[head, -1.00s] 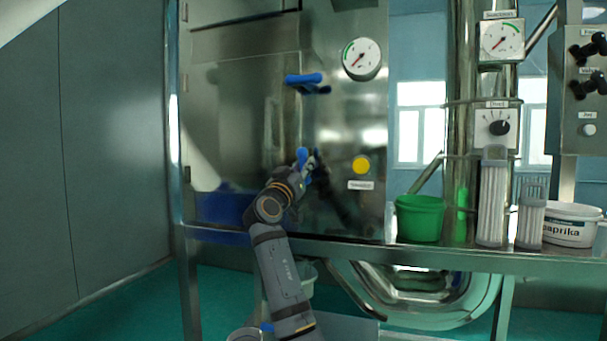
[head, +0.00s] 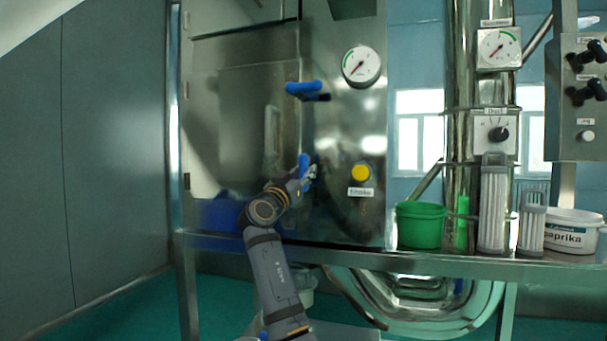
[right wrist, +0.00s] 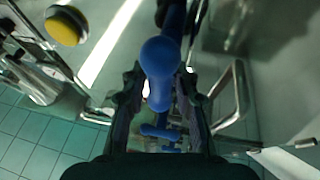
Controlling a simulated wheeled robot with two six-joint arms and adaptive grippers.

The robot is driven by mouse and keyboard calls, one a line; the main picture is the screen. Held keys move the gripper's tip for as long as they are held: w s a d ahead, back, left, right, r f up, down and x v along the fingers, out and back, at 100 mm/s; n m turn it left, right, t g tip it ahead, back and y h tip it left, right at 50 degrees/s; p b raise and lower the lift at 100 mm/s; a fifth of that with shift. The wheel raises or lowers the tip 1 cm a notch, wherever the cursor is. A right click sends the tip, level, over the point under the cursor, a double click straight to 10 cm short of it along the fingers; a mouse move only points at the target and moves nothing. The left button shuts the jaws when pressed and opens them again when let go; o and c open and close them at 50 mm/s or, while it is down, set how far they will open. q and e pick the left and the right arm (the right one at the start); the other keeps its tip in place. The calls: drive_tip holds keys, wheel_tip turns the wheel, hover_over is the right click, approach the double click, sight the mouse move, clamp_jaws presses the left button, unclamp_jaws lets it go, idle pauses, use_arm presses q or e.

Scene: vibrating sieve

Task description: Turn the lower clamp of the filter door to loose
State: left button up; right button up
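The filter door (head: 235,125) is a shiny metal panel. Its upper clamp (head: 303,88) has a blue handle that lies about level. The lower clamp (head: 304,163) has a blue handle that stands about upright. My right gripper (head: 309,174) is at this lower handle and partly overlaps it. In the right wrist view, the blue lower handle (right wrist: 160,65) lies between the two fingers of my right gripper (right wrist: 163,90). The fingers look apart, with narrow gaps beside the handle; contact is not clear. My left gripper is not in view.
A yellow button (head: 361,173) and a gauge (head: 361,66) sit right of the clamps. The space left of the door is clear.

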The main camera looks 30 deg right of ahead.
drive_tip(key=shift+o, duration=0.9)
drive_tip(key=shift+a+f, duration=0.15)
drive_tip(key=shift+a, duration=0.1)
drive_tip(key=v, duration=1.1)
drive_tip(key=shift+s, duration=0.25)
drive_tip(key=shift+a+f, duration=0.1)
drive_tip(key=shift+a, duration=0.05)
